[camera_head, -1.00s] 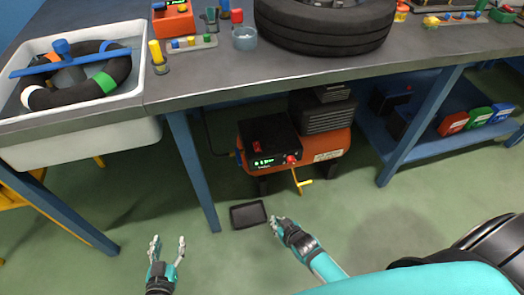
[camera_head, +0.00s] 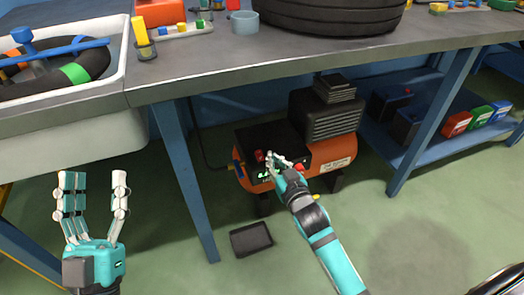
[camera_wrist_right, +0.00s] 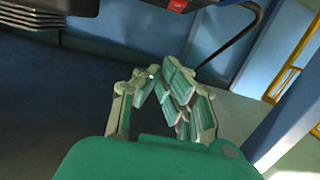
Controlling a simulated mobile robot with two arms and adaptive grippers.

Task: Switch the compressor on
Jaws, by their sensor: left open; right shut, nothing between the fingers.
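The compressor (camera_head: 335,152) stands on the floor under the workbench, with an orange tank, a black motor and a black control box (camera_head: 268,134). A small red switch (camera_head: 259,155) shows on the box beside my right fingertips; its position is too small to tell. My right gripper (camera_head: 275,162) is shut and empty in front of the box, hiding part of its front panel; I cannot tell whether it touches. In the right wrist view the right gripper (camera_wrist_right: 155,78) is below the compressor's dark edge. My left gripper (camera_head: 95,185) is open and empty at the left, below the white basin.
The workbench (camera_head: 220,70) overhangs the compressor, and its blue leg (camera_head: 183,175) stands to the left. A white basin (camera_head: 70,105) is at the left. A blue shelf (camera_head: 440,148) with boxes is at the right.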

